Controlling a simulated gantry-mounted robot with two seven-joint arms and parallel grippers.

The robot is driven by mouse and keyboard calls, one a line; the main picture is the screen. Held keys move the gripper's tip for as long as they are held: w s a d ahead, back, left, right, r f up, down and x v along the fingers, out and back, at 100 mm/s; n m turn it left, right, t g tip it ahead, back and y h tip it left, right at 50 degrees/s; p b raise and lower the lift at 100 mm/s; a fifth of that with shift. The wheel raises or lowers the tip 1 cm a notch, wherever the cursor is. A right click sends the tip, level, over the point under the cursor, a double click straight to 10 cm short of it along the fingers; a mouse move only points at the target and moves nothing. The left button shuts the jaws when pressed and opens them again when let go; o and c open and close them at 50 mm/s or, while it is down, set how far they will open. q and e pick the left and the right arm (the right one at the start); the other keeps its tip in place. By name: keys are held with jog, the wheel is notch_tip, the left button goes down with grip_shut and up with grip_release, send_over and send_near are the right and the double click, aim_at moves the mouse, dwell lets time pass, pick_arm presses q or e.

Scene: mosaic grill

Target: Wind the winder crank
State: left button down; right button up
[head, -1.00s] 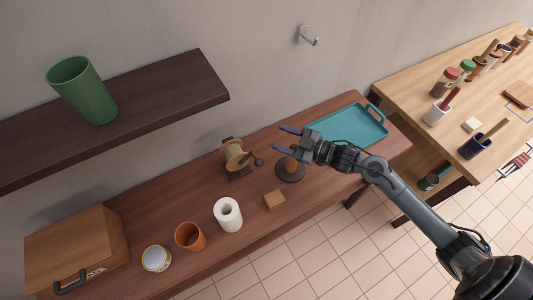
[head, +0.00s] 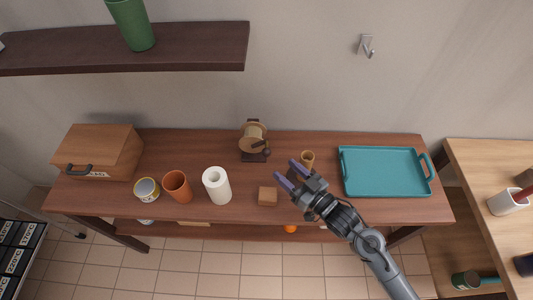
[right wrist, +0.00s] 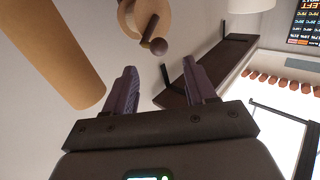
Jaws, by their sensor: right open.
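The winder (head: 253,138) stands towards the back of the brown bench, left of its middle, with a tan spool. Its crank (head: 266,152) ends in a round dark knob at the spool's lower right. My right gripper (head: 285,170) is open and empty, to the right of and in front of the crank, apart from it. In the right wrist view the crank knob (right wrist: 159,46) shows beyond the gap between the open fingers (right wrist: 159,75), below the spool (right wrist: 150,16). My left gripper is not in view.
A tan post (head: 307,158) stands just right of my gripper and looms at left in the wrist view. A teal tray (head: 433,172) lies at right.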

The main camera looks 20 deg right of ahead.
aim_at(266, 152)
jog(key=b+x, duration=0.1)
jog(key=x, duration=0.8)
jog(key=shift+w, duration=0.4)
grip_shut()
